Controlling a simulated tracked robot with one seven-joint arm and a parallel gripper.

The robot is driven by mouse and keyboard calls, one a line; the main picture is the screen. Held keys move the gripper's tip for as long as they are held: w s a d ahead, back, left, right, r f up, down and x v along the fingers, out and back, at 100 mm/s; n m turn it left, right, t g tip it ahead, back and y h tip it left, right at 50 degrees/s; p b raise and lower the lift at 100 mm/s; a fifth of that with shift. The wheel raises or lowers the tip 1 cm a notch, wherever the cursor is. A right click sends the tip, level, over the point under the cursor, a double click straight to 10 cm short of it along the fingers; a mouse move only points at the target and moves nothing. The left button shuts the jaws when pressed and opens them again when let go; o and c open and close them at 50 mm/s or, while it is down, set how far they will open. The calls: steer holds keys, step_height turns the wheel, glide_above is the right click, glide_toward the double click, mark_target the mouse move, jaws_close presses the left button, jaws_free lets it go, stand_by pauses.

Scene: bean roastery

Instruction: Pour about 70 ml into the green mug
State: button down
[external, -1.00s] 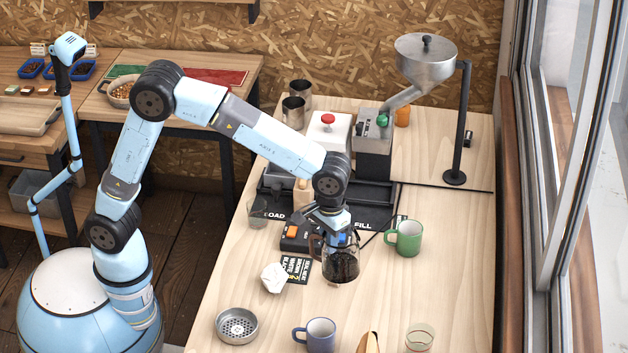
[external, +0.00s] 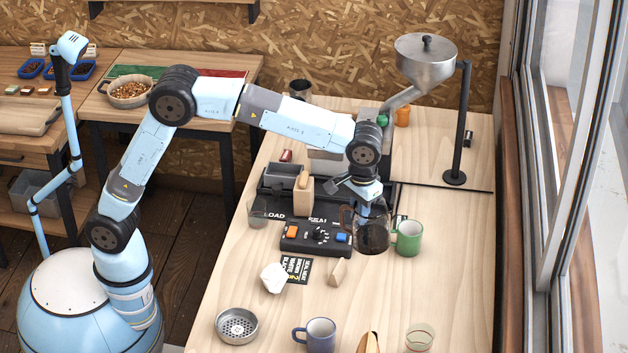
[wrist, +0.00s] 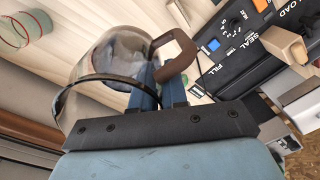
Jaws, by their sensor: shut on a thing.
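The green mug (external: 408,238) stands upright on the wooden table, right of the middle in the external view. My gripper (external: 368,206) is shut on the handle of a glass carafe (external: 373,238) with dark liquid in it. The carafe is just left of the green mug, close to it; I cannot tell whether they touch. No pouring stream shows. The green mug's inside is too small to judge.
A black control box (external: 315,238) and a sealing machine stand left of the carafe. The table right of the green mug is clear.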

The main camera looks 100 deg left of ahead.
steer(key=w+a, duration=0.7)
steer(key=a, duration=0.4)
steer(key=w+a, duration=0.6)
steer(key=a, duration=0.5)
steer(key=a+f, duration=0.2)
steer(key=a, duration=0.9)
step_height(320, 180, down, 15)
steer(key=shift+d+r, duration=0.15)
steer(key=shift+r, duration=0.05)
steer(key=shift+s+d+y, duration=0.15)
steer(key=shift+y, duration=0.15)
